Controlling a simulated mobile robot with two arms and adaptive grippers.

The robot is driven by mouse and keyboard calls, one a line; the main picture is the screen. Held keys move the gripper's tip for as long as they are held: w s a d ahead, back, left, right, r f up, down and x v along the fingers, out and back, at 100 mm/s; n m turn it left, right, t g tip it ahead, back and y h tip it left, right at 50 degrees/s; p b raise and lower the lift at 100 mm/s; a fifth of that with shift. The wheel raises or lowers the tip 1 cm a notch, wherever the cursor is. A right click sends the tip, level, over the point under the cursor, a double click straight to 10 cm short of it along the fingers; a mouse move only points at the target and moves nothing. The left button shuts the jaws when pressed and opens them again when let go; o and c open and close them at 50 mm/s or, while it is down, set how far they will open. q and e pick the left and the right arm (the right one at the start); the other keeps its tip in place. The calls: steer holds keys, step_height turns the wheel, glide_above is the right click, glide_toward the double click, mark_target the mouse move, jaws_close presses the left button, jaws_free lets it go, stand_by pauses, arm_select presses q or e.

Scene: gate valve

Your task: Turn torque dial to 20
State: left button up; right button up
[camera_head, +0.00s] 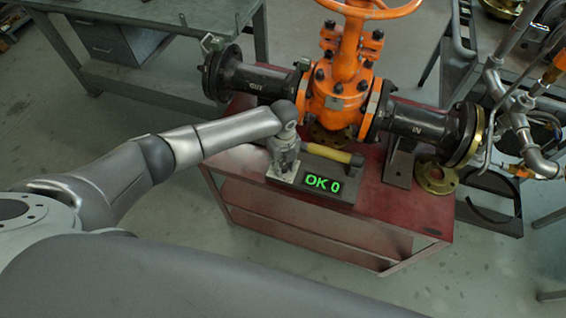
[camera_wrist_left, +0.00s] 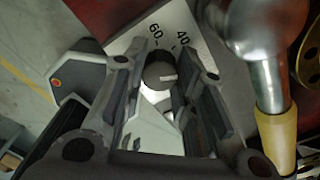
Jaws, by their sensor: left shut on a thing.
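The torque dial (camera_wrist_left: 158,72) is a round black knob with a white pointer mark, on a pale plate (camera_wrist_left: 130,42) printed with 60 and 40. In the left wrist view it sits between the two fingers of my left gripper (camera_wrist_left: 164,80), which is shut on it. The pointer mark points toward the right of that view; the number it points at is hidden. In the head view my left gripper (camera_head: 284,160) is over the left end of a dark tester box (camera_head: 312,186), hiding the dial. The box's display (camera_head: 323,185) reads OK 0 in green. My right gripper is not in view.
A yellow-handled tool (camera_head: 333,153) lies just behind the display, close to my left gripper. The orange gate valve (camera_head: 335,95) with black pipes stands behind on the red table (camera_head: 405,205). A brass flange (camera_head: 437,178) lies at right. The table's front right is clear.

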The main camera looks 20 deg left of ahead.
mark_target(283, 165)
arm_select(q)
steer(key=shift+d, duration=0.1)
stand_by(0.3)
steer(key=o, duration=1.1)
steer(key=shift+c, duration=0.2)
steer(key=shift+r, duration=0.1)
step_height(283, 165, up, 12)
